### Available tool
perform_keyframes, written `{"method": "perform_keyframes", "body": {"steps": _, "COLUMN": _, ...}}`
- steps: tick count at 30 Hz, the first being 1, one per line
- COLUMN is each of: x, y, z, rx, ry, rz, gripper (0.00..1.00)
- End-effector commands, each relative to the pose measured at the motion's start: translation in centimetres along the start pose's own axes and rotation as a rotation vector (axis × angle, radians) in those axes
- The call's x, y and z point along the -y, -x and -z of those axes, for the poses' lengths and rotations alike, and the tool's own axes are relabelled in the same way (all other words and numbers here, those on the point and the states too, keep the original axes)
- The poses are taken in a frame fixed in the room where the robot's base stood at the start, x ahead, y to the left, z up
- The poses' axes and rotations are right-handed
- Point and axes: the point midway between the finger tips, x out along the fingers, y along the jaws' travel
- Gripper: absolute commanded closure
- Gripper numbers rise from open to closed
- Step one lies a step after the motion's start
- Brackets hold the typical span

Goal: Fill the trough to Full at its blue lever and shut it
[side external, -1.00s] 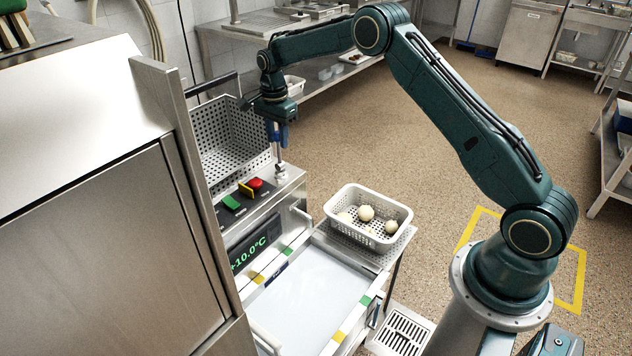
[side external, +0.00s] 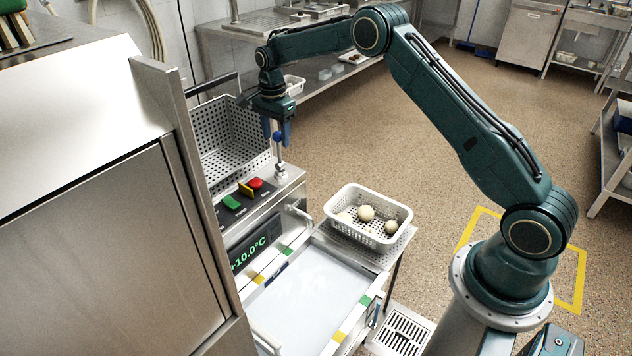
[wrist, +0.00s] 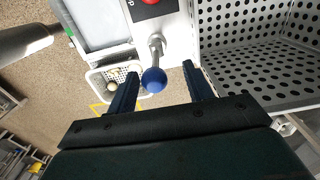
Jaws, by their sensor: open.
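The lever has a blue ball knob (side external: 278,137) on a metal stem and stands upright on the steel housing. My gripper (side external: 278,143) is open at the knob. In the wrist view the knob (wrist: 154,80) sits between the spread fingers (wrist: 160,72), nearer the left one, with a clear gap to the right one; whether it touches the left one I cannot tell. The trough (side external: 352,318) is in front of the housing and holds pale liquid with bright reflections. Its rim has green and yellow marks. I cannot read the level against any Full mark.
A white perforated basket (side external: 350,228) with several pale balls stands on the shelf behind the trough. A green button (side external: 232,202) and a red button (side external: 255,184) are beside the lever. A large perforated steel basket (side external: 222,145) stands left of my gripper. A display reads about 10.0°C.

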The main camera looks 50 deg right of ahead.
Motion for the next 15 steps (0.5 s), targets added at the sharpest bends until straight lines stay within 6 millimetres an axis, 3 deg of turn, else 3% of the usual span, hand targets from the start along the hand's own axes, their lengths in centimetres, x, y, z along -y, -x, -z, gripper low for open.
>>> {"method": "perform_keyframes", "body": {"steps": 15, "x": 0.0, "y": 3.0, "z": 0.0, "rx": 0.0, "ry": 0.0, "rz": 0.001, "gripper": 0.49}}
